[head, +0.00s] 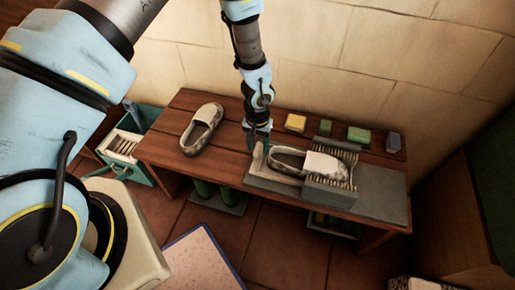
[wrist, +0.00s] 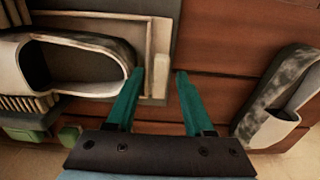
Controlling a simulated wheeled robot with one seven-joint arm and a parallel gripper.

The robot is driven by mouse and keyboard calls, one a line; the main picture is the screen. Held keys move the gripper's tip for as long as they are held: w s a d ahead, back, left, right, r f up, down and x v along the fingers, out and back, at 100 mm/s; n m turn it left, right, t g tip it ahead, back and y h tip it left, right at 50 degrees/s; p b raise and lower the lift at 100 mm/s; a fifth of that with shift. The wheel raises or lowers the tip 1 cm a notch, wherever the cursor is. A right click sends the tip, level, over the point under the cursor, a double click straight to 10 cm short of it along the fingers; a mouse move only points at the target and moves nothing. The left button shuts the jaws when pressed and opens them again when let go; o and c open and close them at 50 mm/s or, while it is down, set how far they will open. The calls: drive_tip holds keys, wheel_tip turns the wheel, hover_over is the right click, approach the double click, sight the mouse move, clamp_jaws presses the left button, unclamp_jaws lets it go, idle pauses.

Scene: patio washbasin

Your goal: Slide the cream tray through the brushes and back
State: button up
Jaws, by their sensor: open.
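The cream tray (head: 257,163) sits on a grey slab on the wooden bench, its upright end piece at the left. In the wrist view the cream tray (wrist: 150,30) shows as a rim and that end piece. A grey-and-white shoe (head: 288,158) lies in the tray, its right part among the brushes (head: 333,186). The brushes (wrist: 28,103) also show at the left of the wrist view. My gripper (head: 260,146) is open at the tray's left end. In the wrist view its teal fingertips (wrist: 159,72) are on either side of the end piece; contact cannot be told.
A second shoe (head: 202,128) lies on the bench left of my gripper. Yellow (head: 295,122), green (head: 358,135) and blue-grey (head: 393,142) blocks stand along the back. The grey slab (head: 385,190) is bare right of the brushes. A teal crate (head: 124,150) stands left.

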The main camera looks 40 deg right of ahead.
drive_tip(key=shift+f, duration=0.85)
drive_tip(key=shift+c, duration=0.2)
clamp_jaws()
idle(0.7)
